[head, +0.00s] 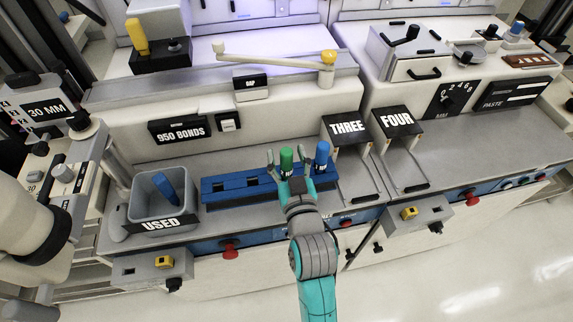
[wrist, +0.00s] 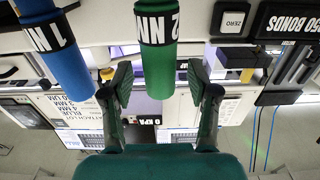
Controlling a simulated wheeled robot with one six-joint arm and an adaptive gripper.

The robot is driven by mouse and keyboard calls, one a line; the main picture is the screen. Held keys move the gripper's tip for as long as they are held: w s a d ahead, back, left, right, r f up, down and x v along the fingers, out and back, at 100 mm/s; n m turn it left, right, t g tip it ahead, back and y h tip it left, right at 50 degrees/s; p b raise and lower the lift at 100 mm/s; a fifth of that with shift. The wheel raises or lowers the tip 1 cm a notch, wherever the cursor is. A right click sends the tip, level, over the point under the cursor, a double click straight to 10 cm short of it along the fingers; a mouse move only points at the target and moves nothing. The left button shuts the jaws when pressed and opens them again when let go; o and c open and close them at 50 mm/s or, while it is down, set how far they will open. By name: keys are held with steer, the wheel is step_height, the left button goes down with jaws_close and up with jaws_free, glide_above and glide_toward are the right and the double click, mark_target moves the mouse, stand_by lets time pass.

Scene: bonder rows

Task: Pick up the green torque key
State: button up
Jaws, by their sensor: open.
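The green torque key (head: 286,162) stands upright in the blue rack (head: 228,194) on the bench. My gripper (head: 290,160) is open in front of the rack. In the wrist view its fingertips (wrist: 156,82) lie either side of the green key's end, with gaps on both sides. Whether the key is fully between the fingers in depth is hard to tell. My gripper hides part of the rack.
A blue key (head: 322,155) stands close right of the green one; it also shows in the wrist view (wrist: 50,50). A grey USED bin (head: 143,209) at left holds another blue key (head: 165,188). THREE (head: 347,128) and FOUR (head: 397,122) stands are to the right.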

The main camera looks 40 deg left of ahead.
steer(key=shift+w+a, duration=0.2)
steer(key=shift+a, duration=0.1)
steer(key=shift+c, duration=0.3)
jaws_close()
